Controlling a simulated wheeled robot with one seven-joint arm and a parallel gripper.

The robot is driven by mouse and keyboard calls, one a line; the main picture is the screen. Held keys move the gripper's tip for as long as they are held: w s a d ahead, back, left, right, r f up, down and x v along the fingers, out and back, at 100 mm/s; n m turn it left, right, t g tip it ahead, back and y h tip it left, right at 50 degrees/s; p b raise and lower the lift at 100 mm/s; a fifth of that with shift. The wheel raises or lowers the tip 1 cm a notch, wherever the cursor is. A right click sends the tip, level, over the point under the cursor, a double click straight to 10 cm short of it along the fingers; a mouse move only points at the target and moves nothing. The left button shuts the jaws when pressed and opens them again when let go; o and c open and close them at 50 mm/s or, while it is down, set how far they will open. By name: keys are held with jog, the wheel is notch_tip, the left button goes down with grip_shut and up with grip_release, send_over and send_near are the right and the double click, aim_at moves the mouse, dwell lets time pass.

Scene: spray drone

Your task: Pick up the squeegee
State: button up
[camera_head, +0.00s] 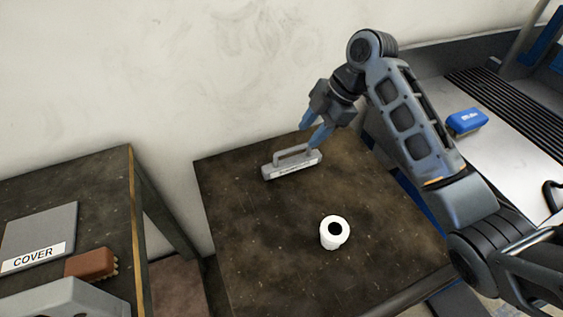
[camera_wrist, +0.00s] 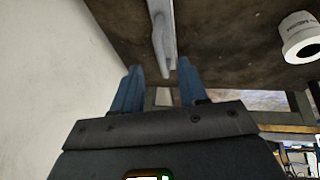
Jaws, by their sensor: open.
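The squeegee (camera_head: 291,164), a light grey block with a raised loop handle and a label on its front, lies near the back edge of the dark brown table (camera_head: 260,235). My gripper (camera_head: 311,128) has blue fingers and is open and empty, just above and behind the squeegee's right end. In the wrist view the squeegee (camera_wrist: 164,40) lies ahead of the gap between the open fingers (camera_wrist: 160,75), roughly in line with it. I see no contact. The exact height between fingertips and handle is unclear.
A white roll (camera_head: 335,232) stands on the table in front of the squeegee. A wall (camera_head: 150,70) rises close behind. A left table holds a grey COVER plate (camera_head: 40,238) and a brown brush (camera_head: 92,264). A blue item (camera_head: 466,121) lies on the right bench.

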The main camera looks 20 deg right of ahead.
aim_at(299, 146)
jog(key=shift+p+x, duration=0.5)
jog(key=shift+x, duration=3.1)
jog(key=shift+a+r, duration=0.1)
jog(key=shift+a, duration=0.05)
grip_shut()
